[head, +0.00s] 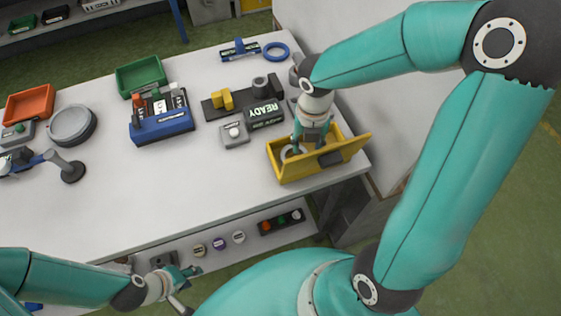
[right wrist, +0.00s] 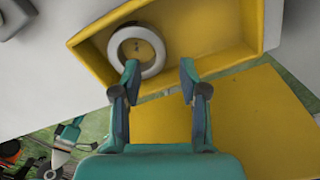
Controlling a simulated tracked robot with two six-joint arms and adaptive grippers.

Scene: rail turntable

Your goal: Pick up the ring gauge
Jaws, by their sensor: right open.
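The ring gauge, a pale grey ring (right wrist: 114,45), lies in the yellow box (right wrist: 90,58) near a corner in the right wrist view. Part of it also shows in the head view (head: 287,153), beside my gripper. My right gripper (right wrist: 159,70) is open and points into the box. Its left fingertip overlaps the ring's lower right edge in the picture; I cannot tell whether it touches. The other fingertip is right of the ring, with nothing between the tips. My left gripper (head: 183,280) is low at the table's front, too small to judge its jaws.
The box's yellow lid (head: 342,155) stands open on its right side. A READY display (head: 260,115), a grey button box (head: 235,133) and a blue holder (head: 162,126) stand to the left. A blue ring (head: 276,51) lies at the back. The table's front middle is clear.

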